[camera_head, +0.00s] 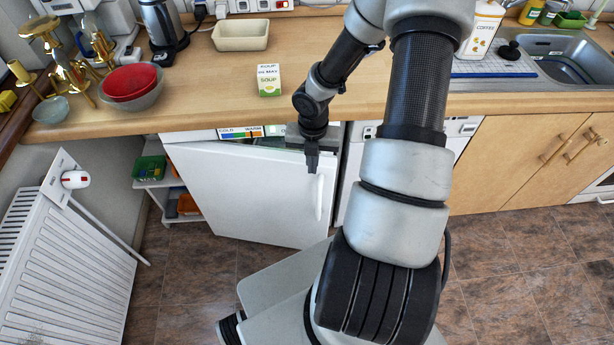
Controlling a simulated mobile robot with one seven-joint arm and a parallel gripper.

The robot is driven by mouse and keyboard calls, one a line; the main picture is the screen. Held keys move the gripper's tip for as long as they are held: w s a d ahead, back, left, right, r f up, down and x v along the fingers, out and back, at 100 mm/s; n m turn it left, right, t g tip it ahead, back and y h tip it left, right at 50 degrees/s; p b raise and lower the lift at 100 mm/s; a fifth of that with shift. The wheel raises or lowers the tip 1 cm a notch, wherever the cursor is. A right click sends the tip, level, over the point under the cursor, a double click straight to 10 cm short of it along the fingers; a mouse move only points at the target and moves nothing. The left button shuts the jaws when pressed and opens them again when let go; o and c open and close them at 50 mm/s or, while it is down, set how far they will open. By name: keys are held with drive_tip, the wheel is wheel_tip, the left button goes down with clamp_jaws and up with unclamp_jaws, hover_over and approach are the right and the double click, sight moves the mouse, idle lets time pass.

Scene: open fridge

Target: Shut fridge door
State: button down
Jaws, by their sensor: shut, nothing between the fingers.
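The fridge is a small white unit under the wooden counter. Its white door (245,195) stands partly open, swung out on the right side, where a white vertical handle (319,197) shows. A narrow gap with some of the inside shows along the door's top edge. My gripper (312,168) is shut and empty, pointing down by the door's upper right part, near the handle. I cannot tell whether it touches the door. My arm hides part of the space right of the door.
A white radiator (50,255) stands at the left, and a small shelf with boxes (150,168) is left of the fridge. The counter (225,85) above holds a soup carton (269,80), bowls and a kettle. Brown tiled floor lies in front.

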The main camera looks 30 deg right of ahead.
sight(300, 161)
drive_tip(key=a+t+h+b, duration=0.1)
drive_tip(key=a+b, duration=0.5)
drive_tip(key=b, duration=0.2)
drive_tip(key=shift+t, duration=0.3)
drive_tip(key=w+d+f+b, duration=0.1)
drive_tip(key=f+b, duration=0.1)
drive_tip(key=f, duration=0.1)
drive_tip(key=w+f+b, duration=0.2)
drive_tip(key=f, duration=0.1)
drive_tip(key=w+d+f+b, duration=0.1)
drive_tip(key=f+b, duration=0.1)
drive_tip(key=f, duration=0.1)
drive_tip(key=shift+w+d+f, duration=0.2)
drive_tip(key=shift+d, duration=0.15)
drive_tip(key=shift+w+d, duration=0.2)
drive_tip(key=shift+w, duration=0.1)
drive_tip(key=shift+r, duration=0.1)
drive_tip(key=shift+n, duration=0.5)
drive_tip(key=w+d+p, duration=0.3)
drive_tip(key=w+p, duration=0.1)
drive_tip(key=p, duration=0.1)
drive_tip(key=shift+w+d+r, duration=0.1)
drive_tip(key=shift+w+d, duration=0.15)
drive_tip(key=shift+d, duration=0.15)
drive_tip(key=shift+f, duration=0.2)
